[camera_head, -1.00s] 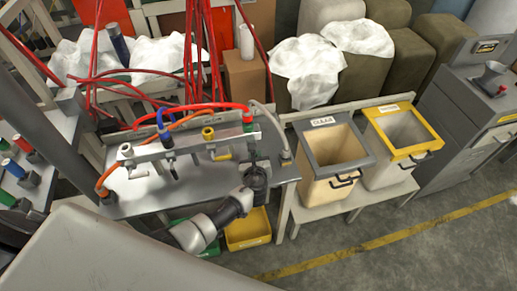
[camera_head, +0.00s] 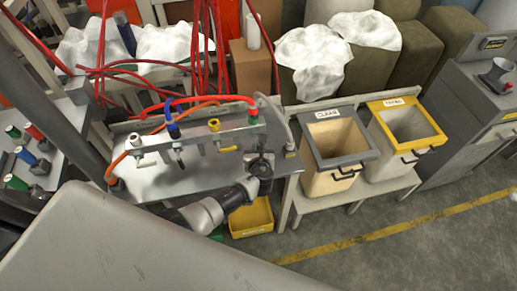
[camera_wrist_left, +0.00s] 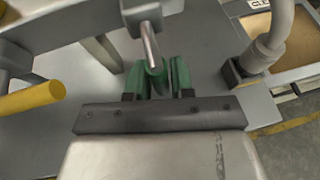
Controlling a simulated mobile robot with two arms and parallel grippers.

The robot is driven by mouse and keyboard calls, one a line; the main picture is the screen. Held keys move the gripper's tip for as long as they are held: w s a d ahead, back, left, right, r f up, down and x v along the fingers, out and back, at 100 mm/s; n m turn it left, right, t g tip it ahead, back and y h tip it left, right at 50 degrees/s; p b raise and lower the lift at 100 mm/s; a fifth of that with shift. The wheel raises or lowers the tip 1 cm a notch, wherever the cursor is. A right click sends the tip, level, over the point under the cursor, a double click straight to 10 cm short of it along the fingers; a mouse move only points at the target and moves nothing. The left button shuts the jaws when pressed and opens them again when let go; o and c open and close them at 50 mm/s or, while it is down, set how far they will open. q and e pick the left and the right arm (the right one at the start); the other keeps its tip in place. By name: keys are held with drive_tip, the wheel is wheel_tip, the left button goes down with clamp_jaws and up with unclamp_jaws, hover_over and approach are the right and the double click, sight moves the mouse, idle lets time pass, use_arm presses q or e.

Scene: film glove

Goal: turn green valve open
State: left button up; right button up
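The green valve (camera_head: 253,117) is at the right end of a metal manifold bar, with a red hose joining its top. My left gripper (camera_head: 260,160) reaches up to it from below and hides most of its handle in the head view. In the left wrist view the green handle (camera_wrist_left: 157,78), at the end of a metal stem, lies between the two green-tipped fingers of my left gripper (camera_wrist_left: 160,76). The fingers are very close on both sides; whether they press on it is unclear. My right gripper is out of view.
Blue (camera_head: 173,130), yellow (camera_head: 214,126) and white (camera_head: 136,139) valves stand left along the bar. The yellow handle (camera_wrist_left: 32,98) is near in the wrist view. A grey pipe (camera_head: 287,132) rises to the right. Below is a yellow bin (camera_head: 251,218); two labelled bins stand right.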

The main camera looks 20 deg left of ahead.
use_arm(q)
drive_tip(key=o, duration=0.3)
drive_tip(key=v, duration=1.1)
drive_tip(key=shift+p, duration=0.35)
drive_tip(key=shift+w+f, duration=0.1)
